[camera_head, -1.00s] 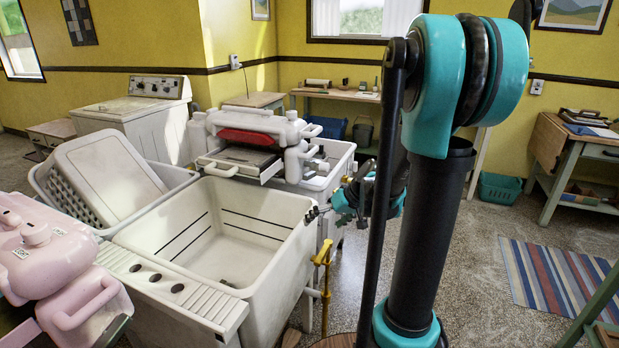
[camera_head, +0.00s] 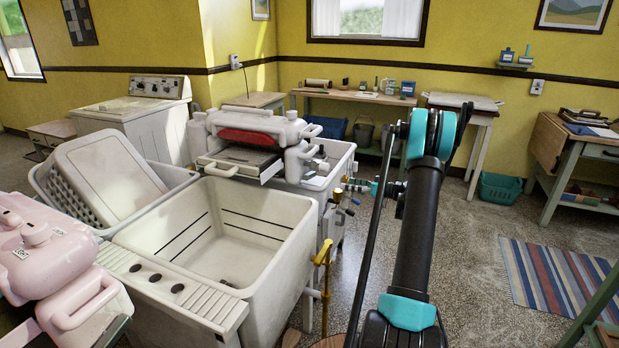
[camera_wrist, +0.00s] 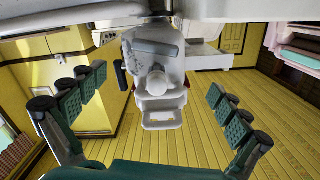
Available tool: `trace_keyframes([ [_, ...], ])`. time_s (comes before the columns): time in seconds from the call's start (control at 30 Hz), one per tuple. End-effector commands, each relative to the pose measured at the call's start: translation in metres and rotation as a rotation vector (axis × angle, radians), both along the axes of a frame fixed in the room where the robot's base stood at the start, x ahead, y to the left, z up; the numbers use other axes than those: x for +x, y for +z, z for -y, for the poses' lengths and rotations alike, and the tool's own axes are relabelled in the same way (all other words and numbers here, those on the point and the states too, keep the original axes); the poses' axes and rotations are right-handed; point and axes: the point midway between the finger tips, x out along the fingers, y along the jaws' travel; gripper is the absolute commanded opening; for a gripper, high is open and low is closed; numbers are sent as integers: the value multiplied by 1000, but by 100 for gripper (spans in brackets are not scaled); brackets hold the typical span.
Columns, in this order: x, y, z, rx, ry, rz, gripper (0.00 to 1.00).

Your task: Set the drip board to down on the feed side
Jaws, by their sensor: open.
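The white wringer (camera_head: 255,125) with a red roller stands over the far tub, behind the empty front tub. A flat grey metal plate, apparently the drip board (camera_head: 238,161), lies below the red roller and faces the front tub. I cannot tell its exact tilt. In the wrist view my gripper (camera_wrist: 155,108) is open and empty, with green padded fingers wide apart. A white housing with a rounded knob (camera_wrist: 155,82), apparently the wringer's end, shows between the fingers, farther away.
The cream front tub (camera_head: 225,235) has a yellow tap (camera_head: 322,255) at its right corner. A white laundry basket (camera_head: 75,195) and a pink wringer (camera_head: 50,260) stand left. A wooden bench (camera_head: 350,96) is behind. The floor on the right is mostly clear, with a striped rug (camera_head: 565,280).

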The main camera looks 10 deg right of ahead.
Motion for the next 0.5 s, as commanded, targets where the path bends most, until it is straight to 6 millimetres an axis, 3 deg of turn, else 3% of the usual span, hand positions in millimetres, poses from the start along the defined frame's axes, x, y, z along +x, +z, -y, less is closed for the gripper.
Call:
trace_keyframes([
  [0.1, 4, -4, 10, 17, -3, 41, 100],
  [0.23, 7, -4, 7, 22, -2, 53, 100],
  [0.5, 28, -4, -31, 21, 0, 51, 100],
])
